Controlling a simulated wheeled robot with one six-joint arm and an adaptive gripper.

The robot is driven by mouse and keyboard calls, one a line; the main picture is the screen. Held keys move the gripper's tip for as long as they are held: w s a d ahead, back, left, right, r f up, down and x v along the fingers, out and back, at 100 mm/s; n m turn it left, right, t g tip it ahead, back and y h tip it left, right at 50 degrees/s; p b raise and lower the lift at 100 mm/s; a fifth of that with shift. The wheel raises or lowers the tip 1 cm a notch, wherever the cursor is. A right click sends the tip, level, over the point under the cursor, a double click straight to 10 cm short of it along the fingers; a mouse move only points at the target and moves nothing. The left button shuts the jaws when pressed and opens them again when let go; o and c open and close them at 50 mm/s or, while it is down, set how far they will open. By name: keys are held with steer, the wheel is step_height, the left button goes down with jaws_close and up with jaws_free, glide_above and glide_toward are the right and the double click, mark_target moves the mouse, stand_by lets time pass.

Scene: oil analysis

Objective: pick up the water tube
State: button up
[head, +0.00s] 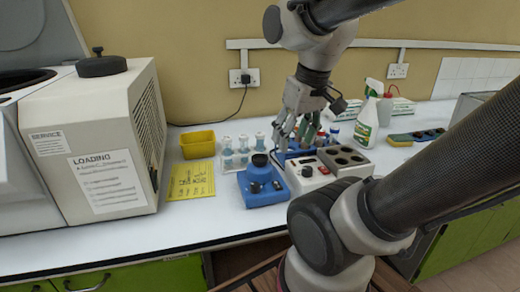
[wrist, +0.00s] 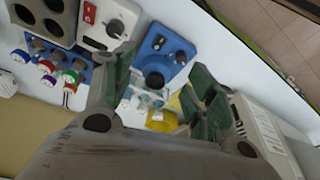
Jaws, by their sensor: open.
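No tube carries a label that I can read as water. A blue rack (head: 292,157) holds several tubes with red, blue and other coloured caps; the wrist view shows these caps (wrist: 68,75) at the left. A clear stand (head: 243,160) with several pale bottles or tubes (head: 227,147) is left of the rack; it appears between the fingers in the wrist view (wrist: 146,101). My gripper (head: 288,138) is open and empty, above the back of the bench near the blue rack's left end. It partly hides the rack. Its spread fingers show in the wrist view (wrist: 160,72).
A blue mixer (head: 262,192) and a white block with round wells (head: 345,158) stand in front of the rack. A yellow tray (head: 197,144), a yellow sheet (head: 190,180) and a large centrifuge (head: 110,140) are at left. A spray bottle (head: 367,122) is at right.

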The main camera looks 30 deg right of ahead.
steer(key=w+d+f+m+g, duration=0.2)
steer(key=w+f+g, duration=0.1)
steer(key=w, duration=0.5)
steer(key=m, duration=1.3)
glide_toward(260, 134)
steer(key=f, duration=0.5)
steer(key=shift+s+d, duration=0.2)
steer(key=shift+s, duration=0.15)
steer(key=shift+w+r+m, duration=0.15)
steer(key=shift+r+m, duration=0.05)
steer(key=shift+m, duration=1.5)
steer(key=f, duration=0.8)
steer(key=shift+w, duration=0.4)
steer(key=shift+r, duration=0.1)
steer(key=c, duration=1.1)
